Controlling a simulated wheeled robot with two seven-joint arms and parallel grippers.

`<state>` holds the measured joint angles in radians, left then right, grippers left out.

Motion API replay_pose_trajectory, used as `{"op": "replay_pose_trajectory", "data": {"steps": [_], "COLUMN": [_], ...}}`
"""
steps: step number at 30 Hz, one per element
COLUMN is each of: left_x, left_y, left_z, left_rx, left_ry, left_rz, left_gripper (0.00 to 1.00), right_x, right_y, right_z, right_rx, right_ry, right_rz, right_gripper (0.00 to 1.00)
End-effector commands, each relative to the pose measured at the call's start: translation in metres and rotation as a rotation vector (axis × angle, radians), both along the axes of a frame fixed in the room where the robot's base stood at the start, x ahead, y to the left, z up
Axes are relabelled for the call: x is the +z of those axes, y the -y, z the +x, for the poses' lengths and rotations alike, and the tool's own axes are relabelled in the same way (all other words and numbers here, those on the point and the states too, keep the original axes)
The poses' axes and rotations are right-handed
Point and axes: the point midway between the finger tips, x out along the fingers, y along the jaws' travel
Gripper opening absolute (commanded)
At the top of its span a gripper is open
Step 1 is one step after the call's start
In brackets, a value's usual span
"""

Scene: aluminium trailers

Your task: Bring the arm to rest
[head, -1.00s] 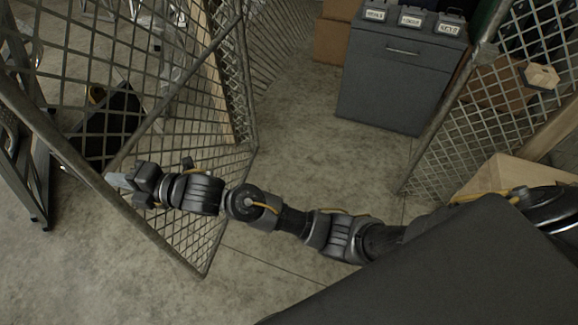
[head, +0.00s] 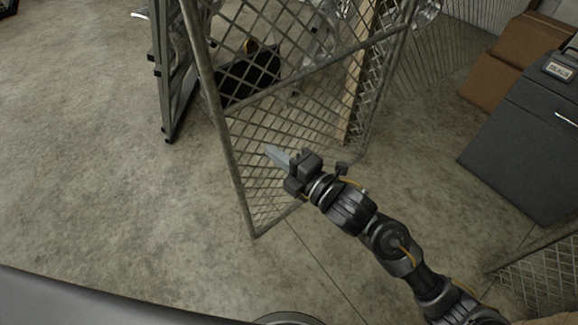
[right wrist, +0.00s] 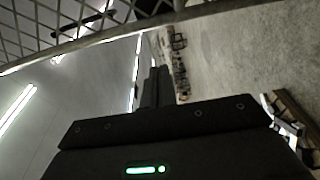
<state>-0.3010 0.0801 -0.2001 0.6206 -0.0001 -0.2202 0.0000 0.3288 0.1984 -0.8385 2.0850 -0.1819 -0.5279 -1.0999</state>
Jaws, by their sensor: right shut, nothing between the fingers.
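My right arm reaches in from the lower right of the head view, stretched out over the concrete floor. My right gripper (head: 277,156) is shut and empty. In the head view it overlaps the wire mesh gate (head: 243,190); I cannot tell whether it touches the mesh. In the right wrist view the gripper's dark fingers (right wrist: 157,86) point up the picture, with nothing between them. Mesh and a rail of the metalwork (right wrist: 110,32) cross the top of that view. My left gripper is not in view.
A dark grey cabinet (head: 520,140) stands at the right, with cardboard boxes (head: 510,60) behind it. Another mesh panel (head: 545,280) is at the lower right. A metal frame (head: 172,75) stands behind the gate. The floor (head: 90,150) at the left is clear.

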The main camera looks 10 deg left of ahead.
Motion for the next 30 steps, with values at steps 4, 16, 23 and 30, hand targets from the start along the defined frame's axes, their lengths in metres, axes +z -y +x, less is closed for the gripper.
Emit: {"op": "replay_pose_trajectory", "data": {"steps": [4,16,23,30], "left_x": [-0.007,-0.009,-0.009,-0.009], "left_y": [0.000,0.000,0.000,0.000], "left_z": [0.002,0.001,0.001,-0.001], "left_rx": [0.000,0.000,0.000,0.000], "left_ry": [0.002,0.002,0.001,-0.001], "left_rz": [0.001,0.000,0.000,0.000], "left_gripper": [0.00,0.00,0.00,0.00], "right_x": [-0.001,0.001,0.003,-0.088], "right_y": [0.017,0.026,0.025,0.056], "right_z": [-0.014,-0.021,-0.021,0.060], "right_rx": [0.000,-0.001,0.005,-0.177], "right_ry": [0.001,0.000,-0.061,-0.465], "right_rz": [-0.001,0.000,0.056,0.237], "right_gripper": [0.00,0.00,0.00,0.00]}}
